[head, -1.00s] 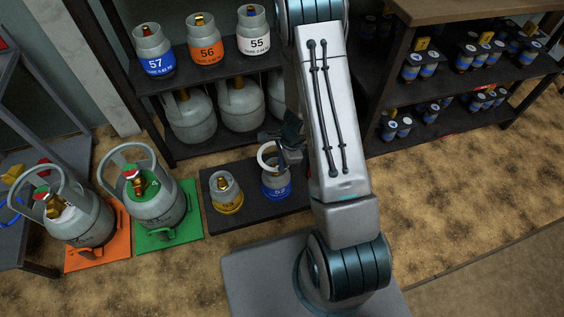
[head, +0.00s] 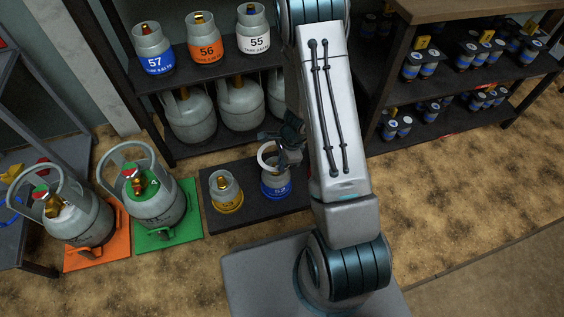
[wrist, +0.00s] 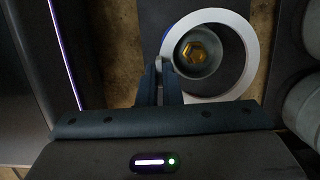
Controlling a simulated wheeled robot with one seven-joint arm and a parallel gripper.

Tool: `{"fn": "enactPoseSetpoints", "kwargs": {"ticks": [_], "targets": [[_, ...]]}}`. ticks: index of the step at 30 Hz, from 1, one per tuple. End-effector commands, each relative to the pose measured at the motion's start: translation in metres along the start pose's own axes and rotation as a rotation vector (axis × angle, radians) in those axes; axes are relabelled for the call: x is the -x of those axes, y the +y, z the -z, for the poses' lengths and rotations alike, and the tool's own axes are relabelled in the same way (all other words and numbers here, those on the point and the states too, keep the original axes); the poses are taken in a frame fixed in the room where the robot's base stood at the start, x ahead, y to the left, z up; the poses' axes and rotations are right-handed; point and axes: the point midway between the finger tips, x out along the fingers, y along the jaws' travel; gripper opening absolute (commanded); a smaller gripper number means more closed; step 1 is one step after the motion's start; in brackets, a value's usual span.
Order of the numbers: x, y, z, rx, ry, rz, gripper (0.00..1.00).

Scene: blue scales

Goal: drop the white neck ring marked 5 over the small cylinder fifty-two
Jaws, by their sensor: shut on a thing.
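The white neck ring (head: 265,154) is held at its edge by my gripper (head: 281,162), which is shut on it. It shows at the top of a small grey cylinder with a blue band (head: 276,189), whose number is too blurred to read surely. In the wrist view, my fingertips (wrist: 164,70) pinch the left side of the ring (wrist: 251,50). The cylinder's brass cap (wrist: 198,53) shows inside the ring opening, left of its middle. I cannot tell whether the ring touches the cylinder. The ring's mark is not readable.
A small yellow-banded cylinder (head: 227,193) stands to the left on the same dark platform (head: 245,223). Cylinders 57, 56 and 55 stand on the shelf (head: 178,79) behind, with bigger grey cylinders below. Two large collared cylinders stand on orange and green mats (head: 184,225) at left.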

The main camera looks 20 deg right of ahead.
Motion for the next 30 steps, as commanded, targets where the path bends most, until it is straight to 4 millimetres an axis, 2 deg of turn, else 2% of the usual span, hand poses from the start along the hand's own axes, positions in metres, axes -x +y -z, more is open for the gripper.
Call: {"fn": "enactPoseSetpoints", "kwargs": {"ticks": [17, 30], "targets": [[-0.001, 0.000, 0.000, 0.001, 0.000, 0.000, 0.00], [-0.013, 0.000, 0.003, 0.001, 0.000, 0.000, 0.00]]}}
